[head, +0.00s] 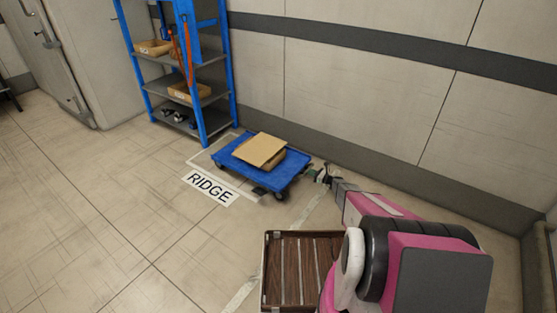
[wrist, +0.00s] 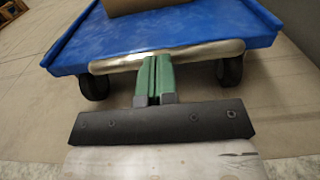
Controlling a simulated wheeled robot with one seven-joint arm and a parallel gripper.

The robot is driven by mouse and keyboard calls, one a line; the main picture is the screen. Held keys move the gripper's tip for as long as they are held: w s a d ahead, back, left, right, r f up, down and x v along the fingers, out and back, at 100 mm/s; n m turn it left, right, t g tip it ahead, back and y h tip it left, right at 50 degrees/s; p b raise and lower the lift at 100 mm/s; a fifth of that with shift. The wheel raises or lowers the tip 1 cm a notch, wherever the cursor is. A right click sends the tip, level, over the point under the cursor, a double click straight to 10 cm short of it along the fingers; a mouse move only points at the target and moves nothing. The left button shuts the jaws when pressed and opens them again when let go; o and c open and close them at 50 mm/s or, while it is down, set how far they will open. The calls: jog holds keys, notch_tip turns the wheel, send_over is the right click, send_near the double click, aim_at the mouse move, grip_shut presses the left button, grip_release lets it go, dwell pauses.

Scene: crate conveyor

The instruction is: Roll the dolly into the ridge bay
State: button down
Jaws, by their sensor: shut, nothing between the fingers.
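The blue dolly (head: 272,180) stands on its wheels near the wall, over much of the white-outlined bay (head: 202,163) with the RIDGE label (head: 210,188). Floor shows between the dolly and the bay's left line; the bay's right limit is hidden, so I cannot tell if the dolly is wholly inside. A flat cardboard box (head: 259,150) lies on the dolly. My gripper (head: 322,175) is at the dolly's right end. In the wrist view its green fingers (wrist: 155,70) are shut and empty, at the metal-trimmed edge of the dolly (wrist: 150,32); contact looks likely but is unclear.
A blue shelf rack (head: 205,115) with boxes stands just behind the bay, against the wall (head: 330,80). A brown slatted crate or tray (head: 267,270) is in front, beside my arm. The floor at left is clear.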

aim_at(297, 170)
jog(key=shift+x, duration=4.9)
jog(key=shift+w+a, duration=0.25)
jog(key=shift+x, duration=4.35)
jog(key=v, duration=1)
jog(key=shift+d, duration=0.1)
